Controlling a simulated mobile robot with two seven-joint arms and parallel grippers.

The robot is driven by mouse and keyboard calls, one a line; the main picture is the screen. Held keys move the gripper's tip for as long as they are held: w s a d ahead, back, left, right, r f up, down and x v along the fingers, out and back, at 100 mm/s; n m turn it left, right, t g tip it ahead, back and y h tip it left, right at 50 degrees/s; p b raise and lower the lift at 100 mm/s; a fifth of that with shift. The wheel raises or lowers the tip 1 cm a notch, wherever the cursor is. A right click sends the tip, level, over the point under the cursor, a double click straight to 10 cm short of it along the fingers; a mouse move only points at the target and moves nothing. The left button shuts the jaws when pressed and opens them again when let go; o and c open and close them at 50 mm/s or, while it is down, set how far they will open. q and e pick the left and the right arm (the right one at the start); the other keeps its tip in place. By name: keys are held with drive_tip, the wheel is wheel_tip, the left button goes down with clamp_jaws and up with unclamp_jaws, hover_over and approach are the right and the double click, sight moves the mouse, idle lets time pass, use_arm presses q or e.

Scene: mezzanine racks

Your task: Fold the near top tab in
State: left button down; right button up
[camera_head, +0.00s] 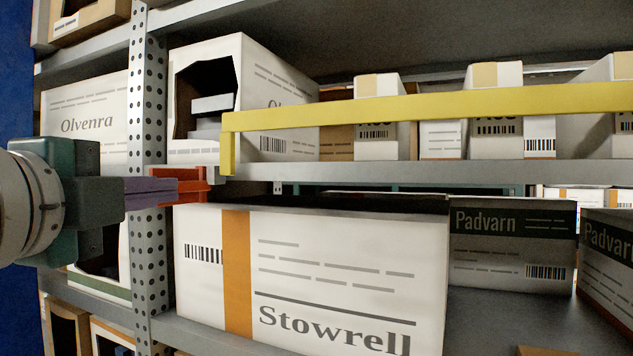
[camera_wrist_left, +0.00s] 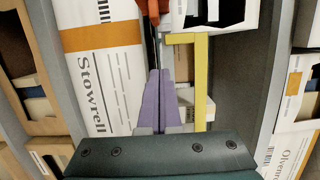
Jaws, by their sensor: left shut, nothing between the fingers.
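The Stowrell box (camera_head: 330,275), white with an orange stripe, stands on the lower shelf just right of the perforated post. Its top edge is seen almost edge-on, with a dark strip behind it. I cannot make out a separate near top tab. The box also shows in the left wrist view (camera_wrist_left: 105,80), turned sideways. My left gripper (camera_head: 174,189), with purple fingers, is shut and empty. It is at the box's upper left, by the orange bracket (camera_head: 190,186). Its fingers also show in the left wrist view (camera_wrist_left: 160,74). Whether they touch anything is unclear. My right gripper is out of view.
A yellow bar (camera_head: 420,106) runs across the front of the upper shelf, above the Stowrell box. The perforated post (camera_head: 148,250) stands behind my left fingers. Padvarn boxes (camera_head: 512,250) stand to the right. Bare shelf shows at lower right.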

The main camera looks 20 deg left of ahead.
sight(184, 187)
use_arm(q)
drive_tip(key=shift+s, duration=0.1)
drive_tip(key=shift+f, duration=0.1)
drive_tip(key=w+a+p, duration=0.1)
drive_tip(key=w, duration=0.2)
drive_tip(key=w+a+p, duration=0.1)
drive_tip(key=w, duration=0.2)
drive_tip(key=w+a+p, duration=0.1)
drive_tip(key=w+a, duration=0.1)
drive_tip(key=w, duration=0.2)
drive_tip(key=shift+r, duration=0.35)
drive_tip(key=shift+w+a+f+p, duration=0.1)
drive_tip(key=shift+a+f+p, duration=0.15)
drive_tip(key=shift+a+p, duration=0.5)
drive_tip(key=shift+a, duration=0.1)
drive_tip(key=shift+f+b, duration=0.1)
drive_tip(key=shift+b, duration=0.2)
